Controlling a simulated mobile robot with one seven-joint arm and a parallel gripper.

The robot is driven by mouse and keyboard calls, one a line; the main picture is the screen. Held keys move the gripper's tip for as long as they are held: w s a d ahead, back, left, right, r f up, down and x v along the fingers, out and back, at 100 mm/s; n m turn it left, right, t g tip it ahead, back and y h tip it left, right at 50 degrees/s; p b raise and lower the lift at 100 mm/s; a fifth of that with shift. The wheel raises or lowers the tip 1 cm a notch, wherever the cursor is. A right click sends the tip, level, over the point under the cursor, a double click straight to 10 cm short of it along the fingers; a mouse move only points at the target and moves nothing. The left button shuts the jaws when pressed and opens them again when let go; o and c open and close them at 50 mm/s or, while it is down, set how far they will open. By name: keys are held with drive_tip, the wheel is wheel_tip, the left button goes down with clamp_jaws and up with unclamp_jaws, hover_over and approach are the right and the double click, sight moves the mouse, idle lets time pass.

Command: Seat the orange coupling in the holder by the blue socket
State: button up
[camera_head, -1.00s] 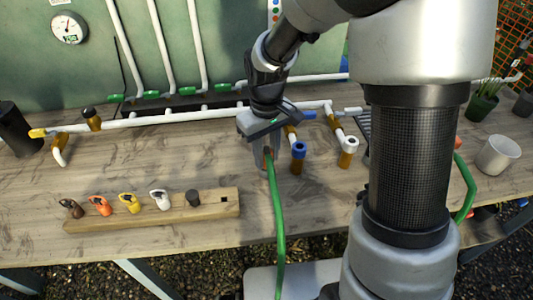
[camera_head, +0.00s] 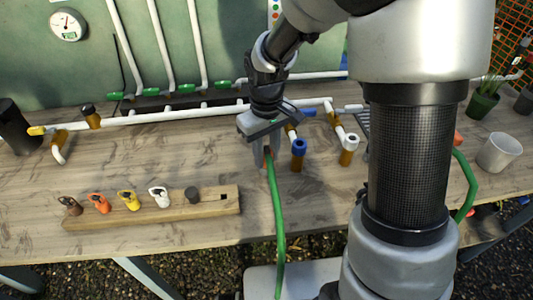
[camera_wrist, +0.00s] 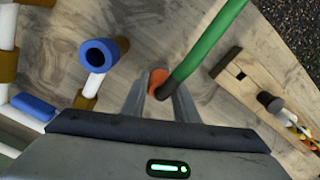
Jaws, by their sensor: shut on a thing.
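My gripper (camera_head: 268,158) is shut on the orange coupling (camera_wrist: 158,82) at the end of a green hose (camera_head: 277,225). The wrist view shows the coupling between the two fingertips (camera_wrist: 158,95), with the hose (camera_wrist: 205,50) leading off to the upper right. In the head view the fingers mostly hide the coupling. The blue socket (camera_head: 299,147) stands just right of my gripper, apart from it. It also shows in the wrist view (camera_wrist: 98,54), left of the coupling. A brown piece (camera_head: 296,165) is under the socket; I cannot tell whether it is the holder.
A wooden rail (camera_head: 150,214) at the front left carries several coloured clips and has a square hole at its right end. A white-ended pipe (camera_head: 351,140) stands right of the blue socket. White pipes (camera_head: 180,115) run along the back. A white pot (camera_head: 498,152) stands far right.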

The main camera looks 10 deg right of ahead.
drive_tip(key=shift+s+f, duration=0.1)
drive_tip(key=o, duration=1.1)
drive_tip(key=shift+o, duration=0.2)
wheel_tip(320, 180, up, 18)
drive_tip(key=p, duration=0.3)
drive_tip(key=s+d+r+m+t+p, duration=0.2)
drive_tip(key=s+d+r+m+p, duration=0.1)
drive_tip(key=s+r, duration=0.4)
drive_tip(key=s+d+r+m+t+p, duration=0.2)
drive_tip(key=s+d+r+p, duration=0.3)
drive_tip(key=s, duration=0.4)
wheel_tip(320, 180, up, 3)
drive_tip(key=shift+d+f+m+t+p, duration=0.2)
drive_tip(key=shift+d+m+t+p, duration=0.15)
drive_tip(key=shift+t+p, duration=0.5)
